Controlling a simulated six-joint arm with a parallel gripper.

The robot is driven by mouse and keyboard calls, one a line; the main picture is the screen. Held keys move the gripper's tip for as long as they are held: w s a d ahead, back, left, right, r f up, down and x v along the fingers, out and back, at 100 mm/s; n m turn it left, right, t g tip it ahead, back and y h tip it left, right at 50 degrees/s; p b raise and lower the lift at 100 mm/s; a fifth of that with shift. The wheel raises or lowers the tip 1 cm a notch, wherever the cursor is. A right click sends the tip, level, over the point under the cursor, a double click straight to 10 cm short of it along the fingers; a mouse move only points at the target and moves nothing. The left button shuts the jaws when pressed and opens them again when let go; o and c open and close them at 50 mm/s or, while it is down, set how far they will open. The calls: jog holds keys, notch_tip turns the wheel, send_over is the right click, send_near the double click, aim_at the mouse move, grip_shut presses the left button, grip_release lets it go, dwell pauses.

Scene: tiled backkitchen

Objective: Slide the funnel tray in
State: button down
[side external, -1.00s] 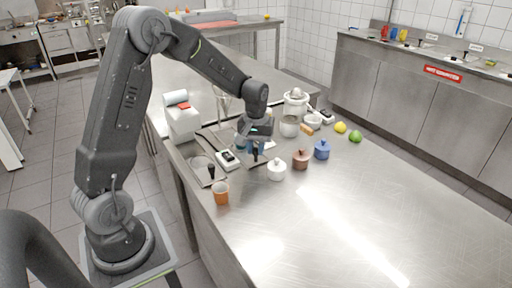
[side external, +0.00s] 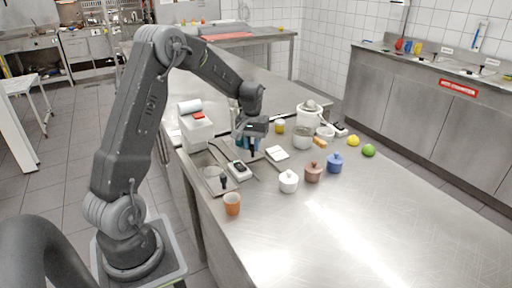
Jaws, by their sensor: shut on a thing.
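My gripper (side external: 252,143) is above the back part of the steel table, right of a white box-shaped device (side external: 196,130) with a red patch on top. Its fingers are shut on a small bluish thing that is mostly hidden and too small to identify. A second flat dark piece (side external: 266,157) with a white patch lies right of my gripper. I cannot tell which of these is the funnel tray.
White (side external: 288,182), brown (side external: 313,172) and blue (side external: 335,163) lidded pots stand in a row to the right. An orange cup (side external: 232,204) stands at the near left edge. A white juicer (side external: 305,125), a lemon (side external: 353,140) and a lime (side external: 368,150) are farther back. The front table is clear.

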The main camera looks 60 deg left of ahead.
jog(key=shift+a, duration=0.3)
jog(key=c, duration=1)
grip_release()
jog(key=shift+d, duration=0.1)
